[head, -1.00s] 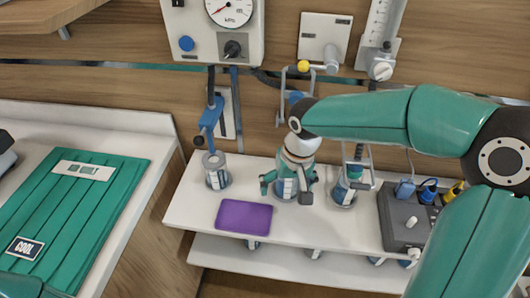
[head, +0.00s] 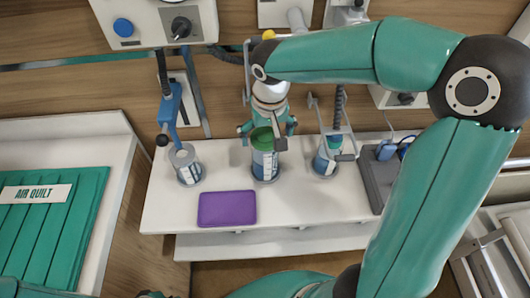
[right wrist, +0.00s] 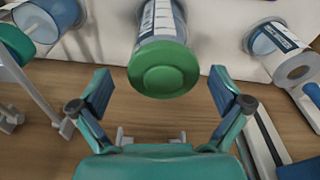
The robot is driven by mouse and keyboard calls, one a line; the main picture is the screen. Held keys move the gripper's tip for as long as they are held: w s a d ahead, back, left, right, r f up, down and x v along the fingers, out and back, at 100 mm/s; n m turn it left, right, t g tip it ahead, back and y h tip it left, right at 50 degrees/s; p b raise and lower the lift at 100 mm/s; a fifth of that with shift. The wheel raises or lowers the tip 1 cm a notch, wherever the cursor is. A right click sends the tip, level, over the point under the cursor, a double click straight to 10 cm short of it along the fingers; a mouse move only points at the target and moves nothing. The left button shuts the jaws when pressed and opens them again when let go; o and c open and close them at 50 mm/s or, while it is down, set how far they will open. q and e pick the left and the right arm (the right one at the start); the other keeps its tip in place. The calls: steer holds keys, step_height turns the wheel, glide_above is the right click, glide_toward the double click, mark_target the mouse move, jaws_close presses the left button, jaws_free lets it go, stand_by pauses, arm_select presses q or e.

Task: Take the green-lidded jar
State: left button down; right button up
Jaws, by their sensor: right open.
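The green-lidded jar (head: 264,163) stands on the white shelf (head: 325,205), between two other jars. It is clear with a blue and white label. My right gripper (head: 266,133) is open at its top, with fingers to either side of the lid. In the right wrist view the green lid (right wrist: 163,78) faces me between the open fingertips, with a gap on both sides. No finger appears to touch it. How deep the lid sits between the fingers is hard to tell. My left gripper is not clearly in view.
A jar with a grey top (head: 186,165) stands to the left, and another jar (head: 326,160) to the right behind a wire holder. A purple pad (head: 227,208) lies in front. A blue clamp (head: 170,108) hangs on the wall. A grey box (head: 378,175) stands at the right.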

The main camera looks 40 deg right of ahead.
steer(key=f, duration=0.4)
steer(key=shift+w+f+p, duration=0.35)
steer(key=shift+f+p, duration=0.05)
steer(key=c, duration=1.5)
steer(key=shift+c, duration=0.2)
steer(key=shift+r, duration=0.1)
